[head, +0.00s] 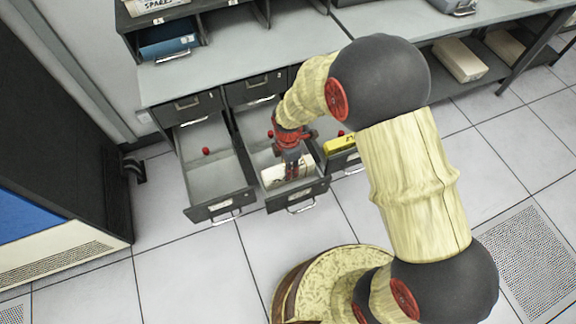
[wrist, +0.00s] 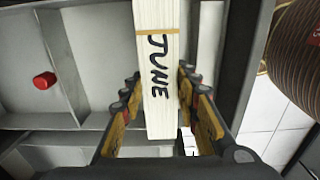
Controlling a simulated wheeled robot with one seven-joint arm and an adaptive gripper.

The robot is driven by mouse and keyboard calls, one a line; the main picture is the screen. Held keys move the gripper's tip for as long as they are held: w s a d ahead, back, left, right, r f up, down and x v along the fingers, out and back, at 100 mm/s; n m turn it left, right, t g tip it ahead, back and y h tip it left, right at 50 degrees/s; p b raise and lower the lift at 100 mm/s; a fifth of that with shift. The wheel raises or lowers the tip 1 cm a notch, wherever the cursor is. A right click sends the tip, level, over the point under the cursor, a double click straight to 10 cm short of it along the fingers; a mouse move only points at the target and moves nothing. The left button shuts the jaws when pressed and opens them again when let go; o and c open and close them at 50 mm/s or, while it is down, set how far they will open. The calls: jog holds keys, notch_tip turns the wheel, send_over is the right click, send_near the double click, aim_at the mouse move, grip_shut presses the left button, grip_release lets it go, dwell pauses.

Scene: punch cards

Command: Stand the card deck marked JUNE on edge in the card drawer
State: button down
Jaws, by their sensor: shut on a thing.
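The card deck marked JUNE (wrist: 157,65) is a long white block with black lettering and a thin tan band, seen between my gripper's fingers in the wrist view. My gripper (wrist: 160,88) is shut on it, with fingers on both sides. In the head view the deck (head: 276,176) shows pale below my gripper (head: 290,170), at the front part of the open middle drawer (head: 312,190). The lettered side faces the wrist camera. I cannot tell whether the deck's underside touches the drawer floor.
An open left drawer (head: 215,182) holds a small red object (head: 206,151), also seen in the wrist view (wrist: 44,80). A yellow item (head: 340,144) lies at the right drawer, partly hidden by my arm. A blue binder (head: 168,40) sits on the shelf above. Floor in front is clear.

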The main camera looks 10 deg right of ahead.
dwell(0.3)
jog(key=c, duration=1.3)
grip_release()
jog(key=shift+f, duration=0.1)
jog(key=shift+c, duration=0.2)
jog(key=shift+o, duration=0.4)
notch_tip(320, 180, up, 12)
